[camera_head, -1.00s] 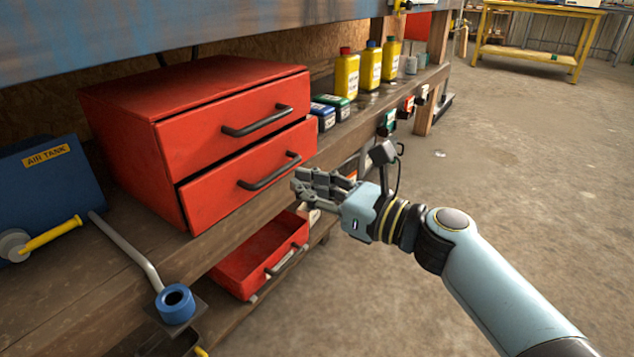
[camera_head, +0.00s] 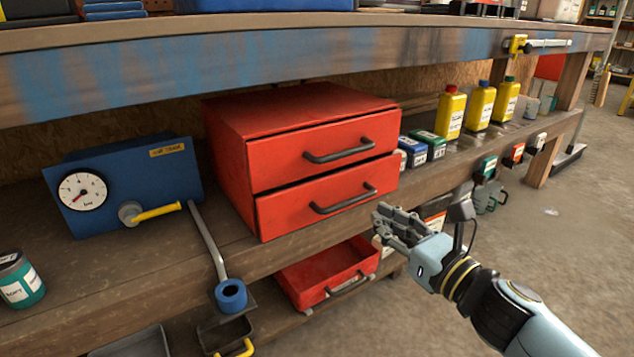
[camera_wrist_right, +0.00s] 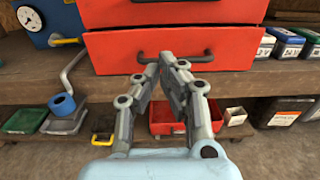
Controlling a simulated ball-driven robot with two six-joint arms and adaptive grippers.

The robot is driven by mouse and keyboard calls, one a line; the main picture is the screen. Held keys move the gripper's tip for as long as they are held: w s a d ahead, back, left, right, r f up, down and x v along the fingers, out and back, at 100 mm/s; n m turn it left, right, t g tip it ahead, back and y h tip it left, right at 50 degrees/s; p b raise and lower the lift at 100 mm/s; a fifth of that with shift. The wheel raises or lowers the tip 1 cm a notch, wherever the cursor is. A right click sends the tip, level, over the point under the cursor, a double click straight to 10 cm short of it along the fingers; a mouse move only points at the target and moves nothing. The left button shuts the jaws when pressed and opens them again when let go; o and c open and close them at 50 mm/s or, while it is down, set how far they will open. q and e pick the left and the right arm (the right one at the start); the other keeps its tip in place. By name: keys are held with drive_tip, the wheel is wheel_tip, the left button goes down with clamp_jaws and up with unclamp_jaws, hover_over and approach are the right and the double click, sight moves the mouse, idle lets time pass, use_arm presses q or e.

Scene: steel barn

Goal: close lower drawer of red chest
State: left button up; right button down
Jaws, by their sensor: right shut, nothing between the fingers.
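The red chest (camera_head: 228,165) stands on the wooden shelf under the bench. Its upper drawer (camera_head: 280,160) has a dark bar handle (camera_head: 339,151). The lower drawer (camera_head: 285,213) seems to stand slightly out, with a dark gap along its top edge; its handle (camera_head: 343,199) is clear in the head view. My right gripper (camera_head: 381,222) is shut and empty, near the lower drawer's right end. In the wrist view the right gripper (camera_wrist_right: 167,62) points at the lower drawer (camera_wrist_right: 112,50), its fingertips covering the middle of the handle (camera_wrist_right: 206,54). Contact cannot be told. My left gripper is out of view.
Yellow bottles (camera_head: 480,105) and small boxes (camera_head: 428,146) stand right of the chest. A red open bin (camera_head: 330,275) sits below the shelf.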

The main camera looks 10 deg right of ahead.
approach(327, 181)
drive_tip(key=x, duration=0.5)
drive_tip(key=shift+w+a+b, duration=0.1)
drive_tip(key=shift+w+b, duration=0.2)
drive_tip(key=shift+w, duration=0.1)
drive_tip(key=shift+x, duration=0.75)
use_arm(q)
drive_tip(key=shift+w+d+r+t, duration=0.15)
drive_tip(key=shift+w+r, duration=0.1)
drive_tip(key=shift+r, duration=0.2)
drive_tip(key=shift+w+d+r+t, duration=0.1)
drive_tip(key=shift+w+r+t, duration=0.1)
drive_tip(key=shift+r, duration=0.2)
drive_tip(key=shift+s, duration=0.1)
